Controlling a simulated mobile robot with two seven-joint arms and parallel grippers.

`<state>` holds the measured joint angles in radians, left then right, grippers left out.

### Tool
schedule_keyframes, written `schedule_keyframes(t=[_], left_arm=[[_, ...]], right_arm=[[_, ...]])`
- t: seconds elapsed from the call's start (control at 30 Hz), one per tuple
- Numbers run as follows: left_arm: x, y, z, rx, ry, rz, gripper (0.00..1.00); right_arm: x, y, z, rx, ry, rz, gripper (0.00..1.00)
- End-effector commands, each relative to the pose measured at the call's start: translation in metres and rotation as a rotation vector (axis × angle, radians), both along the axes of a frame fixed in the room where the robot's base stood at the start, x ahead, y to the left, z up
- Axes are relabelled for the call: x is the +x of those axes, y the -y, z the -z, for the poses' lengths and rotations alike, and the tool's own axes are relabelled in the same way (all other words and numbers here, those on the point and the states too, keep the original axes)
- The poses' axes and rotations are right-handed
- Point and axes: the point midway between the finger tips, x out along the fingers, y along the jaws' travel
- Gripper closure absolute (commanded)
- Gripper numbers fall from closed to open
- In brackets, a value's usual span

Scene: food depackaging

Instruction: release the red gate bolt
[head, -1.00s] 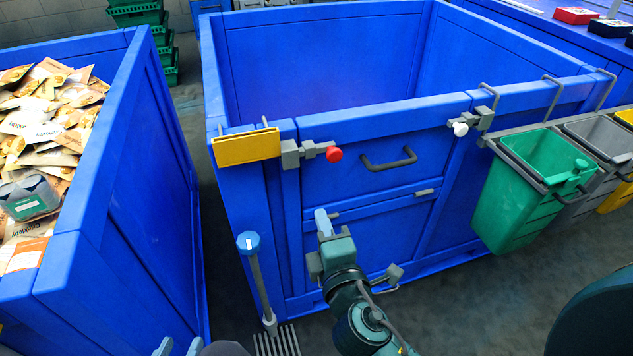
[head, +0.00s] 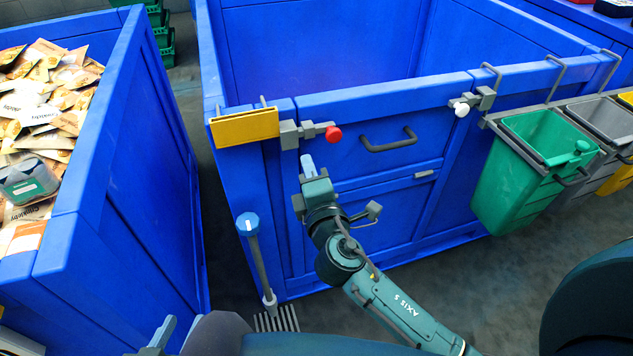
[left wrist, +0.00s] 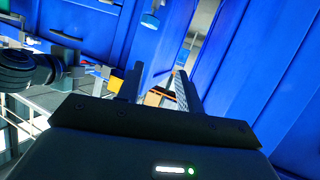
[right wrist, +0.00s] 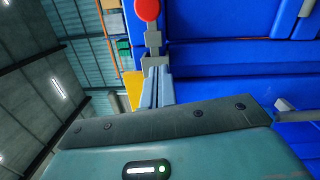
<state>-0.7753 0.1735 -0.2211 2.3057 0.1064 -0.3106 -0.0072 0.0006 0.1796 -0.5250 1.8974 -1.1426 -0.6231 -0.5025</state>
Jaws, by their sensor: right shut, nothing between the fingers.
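The red gate bolt (head: 333,134) is a red knob on a grey bar and bracket at the upper left of the blue crate's gate (head: 375,165). In the right wrist view the red knob (right wrist: 147,10) is at the top, with its grey bracket below. My right gripper (head: 308,165) is shut and empty. Its tips (right wrist: 157,75) are just below the bracket; I cannot tell whether they touch it. My left gripper (head: 160,335) is low at the left, partly cut off in the head view. The left wrist view shows its fingers (left wrist: 160,88) apart with nothing held.
A yellow plate (head: 245,127) hangs left of the bolt. A white-knobbed bolt (head: 461,109) and a dark handle (head: 388,143) are to the right. A blue-topped fork tool (head: 248,224) stands below. Green (head: 515,195) and grey bins hang at right. A packet-filled crate (head: 130,170) is at left.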

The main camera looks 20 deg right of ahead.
Motion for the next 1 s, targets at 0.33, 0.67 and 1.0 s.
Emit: schedule_keyframes(t=[0.33,0.67,1.0], left_arm=[[0.000,0.003,0.000,-0.005,-0.026,0.005,0.64],[0.002,0.006,0.005,-0.006,-0.034,0.011,0.64],[0.003,0.005,0.002,-0.005,-0.030,0.010,0.64]], right_arm=[[0.034,0.031,-0.006,-0.002,0.000,0.000,1.00],[0.035,0.040,-0.007,0.001,0.000,0.001,1.00],[0.036,0.056,-0.006,-0.003,-0.002,0.002,1.00]])
